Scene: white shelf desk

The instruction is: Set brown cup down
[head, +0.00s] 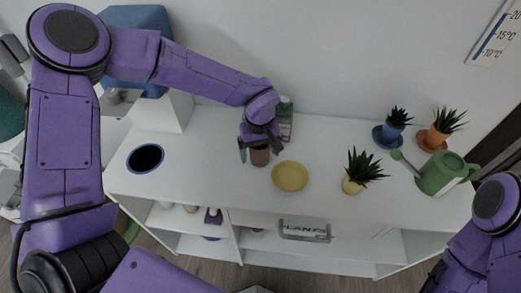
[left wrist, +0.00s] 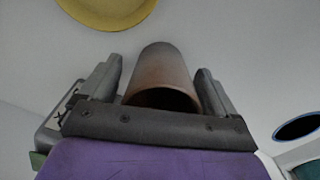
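The brown cup (head: 260,156) stands upright on the white shelf desk (head: 225,180), just left of a yellow plate. My left gripper (head: 260,148) is over the cup, with one finger on each side of it. In the left wrist view the cup (left wrist: 162,75) lies between the two fingers (left wrist: 158,78), with a narrow gap on both sides, so the gripper looks open around it. The gripper hides the cup's upper part in the head view. Only part of my right arm shows at the lower right, and its fingers cannot be made out.
The yellow plate (head: 290,176) is close on the right. A dark blue-rimmed disc (head: 145,158) lies left. Potted plants (head: 355,184) and a green watering can (head: 440,174) stand right. The front strip of desktop is clear.

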